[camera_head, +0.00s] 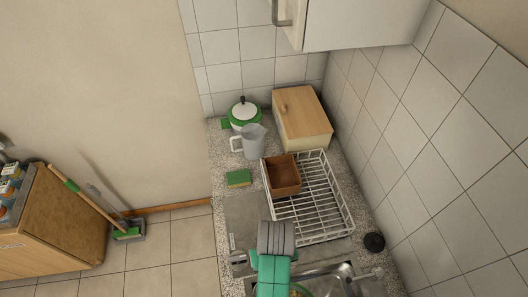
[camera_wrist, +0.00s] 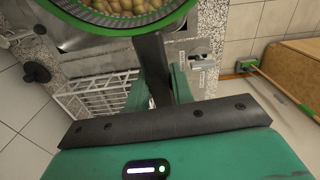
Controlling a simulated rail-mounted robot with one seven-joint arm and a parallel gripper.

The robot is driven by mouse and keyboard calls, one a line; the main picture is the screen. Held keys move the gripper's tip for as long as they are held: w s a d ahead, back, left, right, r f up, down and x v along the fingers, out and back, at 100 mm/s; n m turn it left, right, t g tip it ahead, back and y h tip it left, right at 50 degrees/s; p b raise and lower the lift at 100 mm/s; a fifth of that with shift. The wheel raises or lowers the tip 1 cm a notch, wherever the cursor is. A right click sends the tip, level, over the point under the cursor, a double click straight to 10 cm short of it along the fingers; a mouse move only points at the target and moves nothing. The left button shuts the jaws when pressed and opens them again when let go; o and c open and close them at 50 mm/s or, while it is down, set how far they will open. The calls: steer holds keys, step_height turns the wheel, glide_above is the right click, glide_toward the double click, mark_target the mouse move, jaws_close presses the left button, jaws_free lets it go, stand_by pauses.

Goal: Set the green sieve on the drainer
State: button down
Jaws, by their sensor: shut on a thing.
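The green sieve (camera_wrist: 104,28) is at the top of the wrist view, cut off by the frame edge, with several round yellowish things inside. In the head view my gripper (camera_head: 275,268) hides most of the sieve, and only a sliver shows at the bottom edge, over the sink area. The drainer (camera_head: 325,205) is a white wire rack on the counter, beyond my gripper and to its right. It also shows in the wrist view (camera_wrist: 88,98), below the sieve and apart from it.
A brown box (camera_head: 283,183) occupies the drainer's back left part; its front and right are bare. A sponge (camera_head: 239,178), a jug (camera_head: 252,142), a green-lidded pot (camera_head: 243,113) and a wooden bread box (camera_head: 302,118) stand behind. A tiled wall bounds the right. The sink (camera_head: 335,283) is in front.

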step_height(320, 180, up, 7)
steer(key=w+a+m+p, duration=0.1)
steer(key=w+a+m, duration=0.1)
steer(key=m, duration=0.1)
steer(key=shift+a+f, duration=0.2)
